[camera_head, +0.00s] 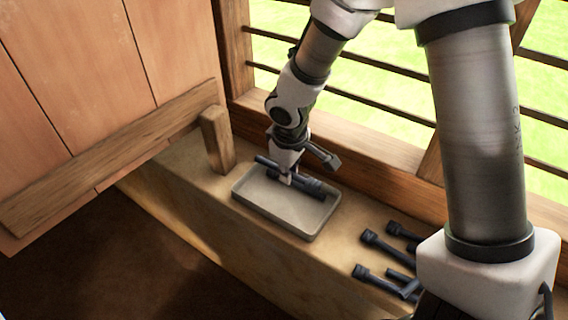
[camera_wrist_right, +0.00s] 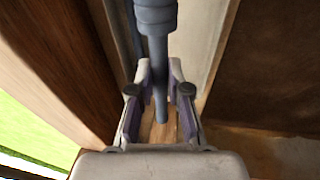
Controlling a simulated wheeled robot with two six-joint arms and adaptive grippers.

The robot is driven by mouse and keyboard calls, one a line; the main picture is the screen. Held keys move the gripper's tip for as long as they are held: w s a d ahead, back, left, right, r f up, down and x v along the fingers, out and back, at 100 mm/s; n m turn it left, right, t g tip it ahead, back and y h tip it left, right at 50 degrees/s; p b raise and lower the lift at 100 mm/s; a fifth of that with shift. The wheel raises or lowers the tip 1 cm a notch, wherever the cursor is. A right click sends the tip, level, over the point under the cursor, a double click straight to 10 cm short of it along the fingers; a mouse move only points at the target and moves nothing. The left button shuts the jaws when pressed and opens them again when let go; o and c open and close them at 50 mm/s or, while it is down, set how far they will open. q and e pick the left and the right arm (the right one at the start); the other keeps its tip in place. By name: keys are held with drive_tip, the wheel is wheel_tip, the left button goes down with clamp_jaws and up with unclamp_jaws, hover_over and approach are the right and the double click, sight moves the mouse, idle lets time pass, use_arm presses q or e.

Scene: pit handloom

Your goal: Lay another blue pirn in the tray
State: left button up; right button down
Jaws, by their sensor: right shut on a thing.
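My right gripper (camera_head: 287,178) is over the tray (camera_head: 268,213), a shallow grey rectangular tray on the ledge. It is shut on a dark blue-grey pirn (camera_head: 268,162). In the right wrist view the held pirn (camera_wrist_right: 156,60) has its thin shaft between the fingers and its thick end pointing away from the gripper. Another dark pirn (camera_head: 312,188) shows beside it, in the back part of the tray. The gripper partly hides both pirns, and I cannot tell whether the held one touches the tray. My left gripper is not in view.
Several loose dark pirns (camera_head: 377,241) lie on the ledge right of the tray, partly hidden by my arm. A wooden post (camera_head: 216,140) stands left of the tray. A wooden rail (camera_head: 375,166) runs behind it. The tray's front part is bare.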

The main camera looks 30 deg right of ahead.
drive_tip(key=f+b, duration=0.1)
drive_tip(key=f, duration=0.1)
drive_tip(key=f+b, duration=0.4)
drive_tip(key=f, duration=0.1)
drive_tip(key=shift+w+a, duration=0.1)
drive_tip(key=shift+w, duration=0.15)
drive_tip(key=shift+w+f+b, duration=0.1)
drive_tip(key=shift+f+b, duration=0.2)
drive_tip(key=shift+b, duration=0.2)
drive_tip(key=shift+r, duration=0.1)
drive_tip(key=c, duration=1)
unclamp_jaws()
drive_tip(key=shift+c, duration=0.2)
